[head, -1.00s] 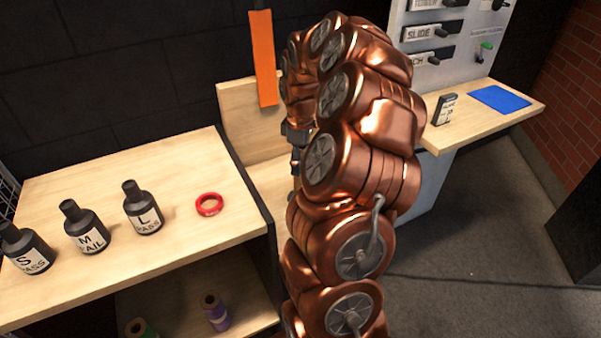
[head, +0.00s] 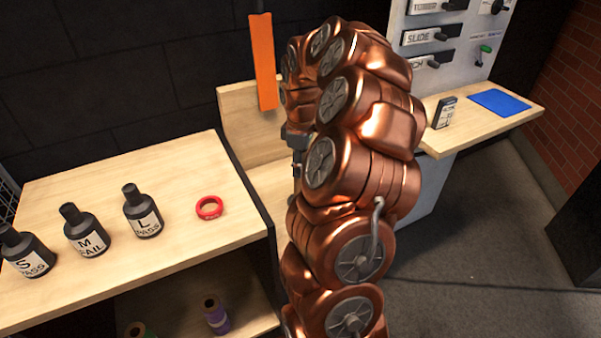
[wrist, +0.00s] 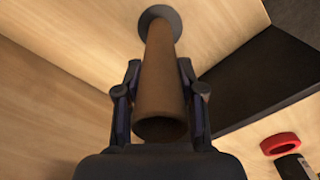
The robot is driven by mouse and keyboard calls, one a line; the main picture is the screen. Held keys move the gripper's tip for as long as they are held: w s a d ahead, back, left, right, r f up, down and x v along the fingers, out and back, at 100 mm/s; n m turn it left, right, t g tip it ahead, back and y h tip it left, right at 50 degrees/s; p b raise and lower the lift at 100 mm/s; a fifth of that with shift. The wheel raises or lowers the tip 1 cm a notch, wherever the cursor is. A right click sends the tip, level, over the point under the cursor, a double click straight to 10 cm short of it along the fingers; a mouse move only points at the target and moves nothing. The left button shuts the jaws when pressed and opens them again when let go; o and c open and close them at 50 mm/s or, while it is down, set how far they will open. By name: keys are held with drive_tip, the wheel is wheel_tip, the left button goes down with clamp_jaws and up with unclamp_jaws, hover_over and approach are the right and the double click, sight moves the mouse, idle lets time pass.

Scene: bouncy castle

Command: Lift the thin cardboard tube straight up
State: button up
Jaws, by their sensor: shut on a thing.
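The thin cardboard tube (wrist: 161,85) is brown and hollow, with its open near end facing the camera in the wrist view. My gripper (wrist: 160,67) is shut on it, one dark finger on each side. The tube's far end is over a grey round piece (wrist: 166,18) on the light wooden surface; I cannot tell whether they touch. In the head view my copper arm hides the tube, and only a small part of my gripper shows, at the wooden bench.
A red ring (head: 209,207) and black bottles, including the one marked L (head: 143,213), stand on the left table (head: 180,250). An orange strip (head: 263,65) is upright behind the bench. A blue sheet (head: 499,102) lies on the right shelf.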

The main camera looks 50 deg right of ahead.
drive_tip(key=shift+r, duration=0.1)
wheel_tip(320, 180, up, 18)
drive_tip(key=b, duration=0.1)
drive_tip(key=shift+b, duration=0.3)
idle(0.5)
